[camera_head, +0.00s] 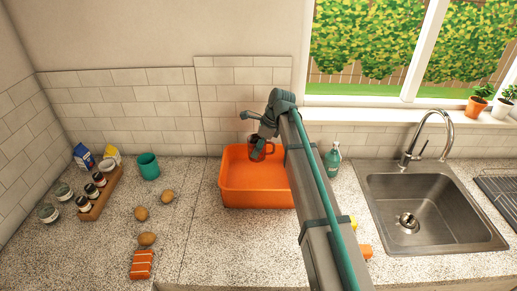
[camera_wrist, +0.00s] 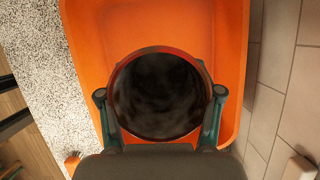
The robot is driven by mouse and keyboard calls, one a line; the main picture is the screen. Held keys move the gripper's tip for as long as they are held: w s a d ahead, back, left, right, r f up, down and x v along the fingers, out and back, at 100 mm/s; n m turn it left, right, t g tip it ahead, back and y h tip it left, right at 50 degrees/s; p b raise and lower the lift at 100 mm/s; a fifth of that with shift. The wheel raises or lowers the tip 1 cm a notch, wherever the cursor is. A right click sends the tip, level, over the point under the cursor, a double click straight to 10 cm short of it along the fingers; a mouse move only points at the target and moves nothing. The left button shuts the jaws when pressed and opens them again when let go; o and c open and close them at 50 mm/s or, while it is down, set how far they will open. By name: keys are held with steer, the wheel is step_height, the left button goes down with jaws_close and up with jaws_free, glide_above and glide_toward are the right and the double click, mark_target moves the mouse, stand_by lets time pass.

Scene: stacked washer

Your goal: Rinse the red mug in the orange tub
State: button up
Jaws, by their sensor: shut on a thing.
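The red mug (camera_head: 268,148) is held at the back part of the orange tub (camera_head: 258,194), which stands on the counter against the tiled wall. In the wrist view the mug (camera_wrist: 118,84) shows its round opening with a dark inside, and the tub (camera_wrist: 84,30) lies behind it. My gripper (camera_head: 257,150) is shut on the mug, with one finger on each side of it in the wrist view (camera_wrist: 159,96). My arm hides the tub's right part. I cannot tell whether the mug touches the tub floor or whether the tub holds water.
A steel sink (camera_head: 430,215) with a faucet (camera_head: 432,125) is at the right. A green bottle (camera_head: 332,160) stands between tub and sink.

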steer(key=shift+d+f, duration=0.1)
steer(key=shift+f, duration=0.95)
steer(key=shift+f+b, duration=3.55)
steer(key=shift+f, duration=1.4)
steer(key=shift+r, duration=0.1)
steer(key=shift+r+p, duration=3.55)
steer(key=shift+r, duration=2.55)
